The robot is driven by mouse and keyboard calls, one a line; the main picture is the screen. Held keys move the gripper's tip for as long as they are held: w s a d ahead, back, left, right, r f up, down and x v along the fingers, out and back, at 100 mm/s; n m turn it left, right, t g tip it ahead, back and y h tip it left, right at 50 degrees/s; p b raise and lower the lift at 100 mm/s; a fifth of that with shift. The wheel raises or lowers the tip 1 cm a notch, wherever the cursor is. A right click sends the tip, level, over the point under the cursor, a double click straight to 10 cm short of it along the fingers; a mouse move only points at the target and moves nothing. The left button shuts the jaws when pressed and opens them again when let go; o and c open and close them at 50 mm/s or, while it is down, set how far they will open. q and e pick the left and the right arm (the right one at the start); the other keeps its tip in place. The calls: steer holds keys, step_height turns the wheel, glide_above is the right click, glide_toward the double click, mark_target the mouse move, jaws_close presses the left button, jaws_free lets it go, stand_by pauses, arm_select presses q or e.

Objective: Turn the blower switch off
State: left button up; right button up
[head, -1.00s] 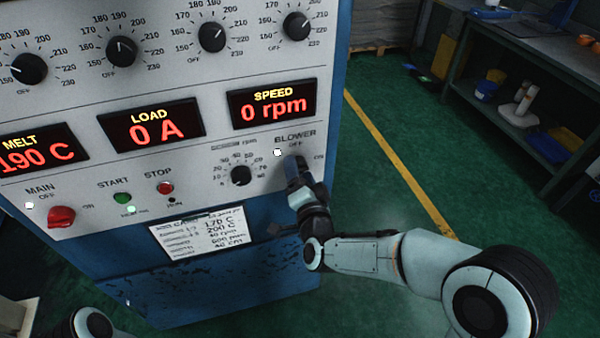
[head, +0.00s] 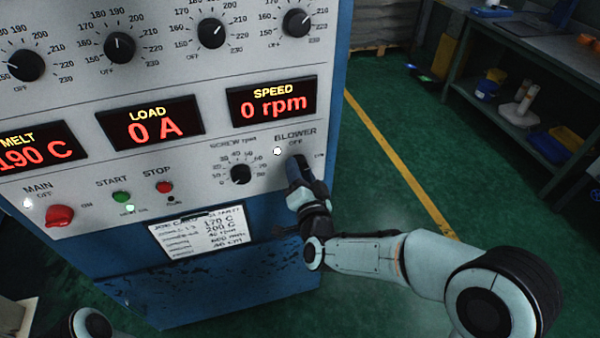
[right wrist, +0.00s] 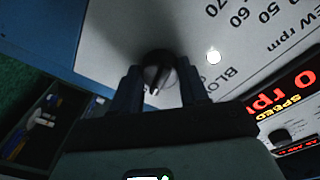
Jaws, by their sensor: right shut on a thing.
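The blower switch (right wrist: 158,70) is a dark round knob on the pale panel (head: 215,185). In the right wrist view it sits between the two fingers of my right gripper (right wrist: 158,88), which is shut on it. In the head view my right gripper (head: 298,168) reaches the panel just below the BLOWER and OFF lettering and hides the knob. The knob's exact pointing is hard to tell. The blower lamp (head: 277,151) glows white beside it and also shows in the right wrist view (right wrist: 213,56). My left gripper is not in view.
The screw rpm knob (head: 240,174) is left of my right gripper. The speed display (head: 272,104) above reads 0 rpm. The red main switch (head: 59,215) is at far left. A job card (head: 202,232) hangs below. Green floor is clear to the right, before a workbench (head: 500,110).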

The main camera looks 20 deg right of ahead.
steer(key=shift+d+f+n+t+y+b, duration=0.1)
steer(key=shift+n+y+b, duration=0.1)
steer(key=shift+n, duration=2.55)
steer(key=shift+d+r+n+t+y+b, duration=0.1)
steer(key=shift+n+y, duration=0.1)
steer(key=shift+n, duration=2.5)
steer(key=shift+d+f+n+t+y+b, duration=0.1)
steer(key=shift+n+y, duration=0.1)
steer(key=shift+n, duration=2.85)
steer(key=o, duration=1.1)
steer(key=shift+c, duration=0.2)
